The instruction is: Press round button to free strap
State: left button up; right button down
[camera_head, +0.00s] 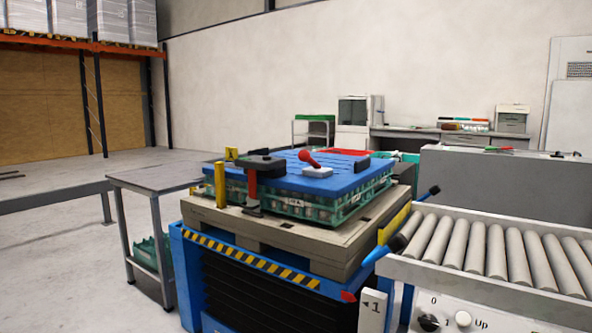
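A red strap (252,187) hangs down the front of a stack of green egg trays (300,209) under a blue lid (335,178). Its top meets a flat black block (262,166) at the lid's front left edge, and its lower end reaches a dark piece on the wooden pallet (300,240). A red lever-like part (308,157) stands on a white base (317,171) on the lid. A round button on the black block cannot be made out. Neither gripper is in view.
The pallet rests on a blue lift table (190,270) with hazard stripes. A roller conveyor (490,250) stands at the right, with a blue rod with black ends (385,246) between them. A grey side table (160,177) stands at the left. Yellow posts (220,185) rise near the trays.

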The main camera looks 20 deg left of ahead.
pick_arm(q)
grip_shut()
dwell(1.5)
